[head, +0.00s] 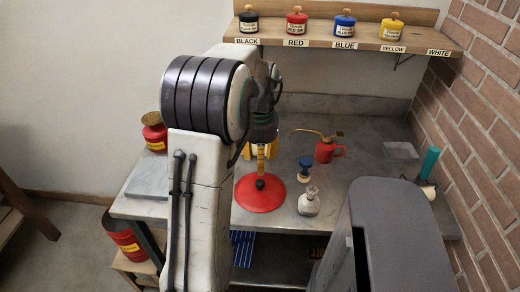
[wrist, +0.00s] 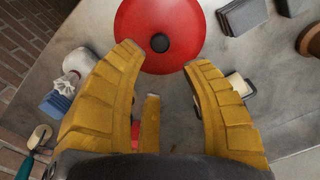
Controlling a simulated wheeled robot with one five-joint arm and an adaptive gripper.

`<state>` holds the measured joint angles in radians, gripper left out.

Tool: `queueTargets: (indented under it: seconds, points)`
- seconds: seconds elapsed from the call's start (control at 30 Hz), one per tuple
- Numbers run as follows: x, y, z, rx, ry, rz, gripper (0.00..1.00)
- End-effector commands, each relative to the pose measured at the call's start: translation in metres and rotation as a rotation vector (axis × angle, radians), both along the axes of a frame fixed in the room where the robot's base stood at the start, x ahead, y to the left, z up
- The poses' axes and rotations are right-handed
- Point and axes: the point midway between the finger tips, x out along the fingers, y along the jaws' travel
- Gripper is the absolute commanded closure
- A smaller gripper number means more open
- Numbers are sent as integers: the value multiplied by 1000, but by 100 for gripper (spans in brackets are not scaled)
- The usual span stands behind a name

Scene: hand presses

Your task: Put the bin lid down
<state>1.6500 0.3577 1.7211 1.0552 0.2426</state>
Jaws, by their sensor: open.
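The red round lid (head: 258,197) with a black knob lies flat on the grey bench, as far as I can tell. It also shows at the top of the wrist view (wrist: 190,45), with its knob in the middle. My gripper (head: 262,160) points down at the lid from above. Its yellow fingers (wrist: 163,56) are spread apart and hold nothing. The knob is near the gap between the fingertips; I cannot tell whether they touch the lid. A red bin (head: 128,242) with a yellow label stands low at the left, below the bench top.
A white bottle (head: 308,204), a blue-knobbed tool (head: 305,170) and a red oil can (head: 325,151) stand right of the lid. A red can (head: 153,133) and a grey slab (head: 150,180) are at left. A shelf (head: 330,40) with ink tins hangs behind.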

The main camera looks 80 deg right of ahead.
Motion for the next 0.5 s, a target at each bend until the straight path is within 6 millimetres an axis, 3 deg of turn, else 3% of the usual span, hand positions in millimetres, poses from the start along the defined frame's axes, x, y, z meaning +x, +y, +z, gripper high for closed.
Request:
queueTargets:
  seconds: [0.2,0.5]
  points:
    - [0,0,22,-1,0,0,56]
    - [0,0,30,1,0,0,56]
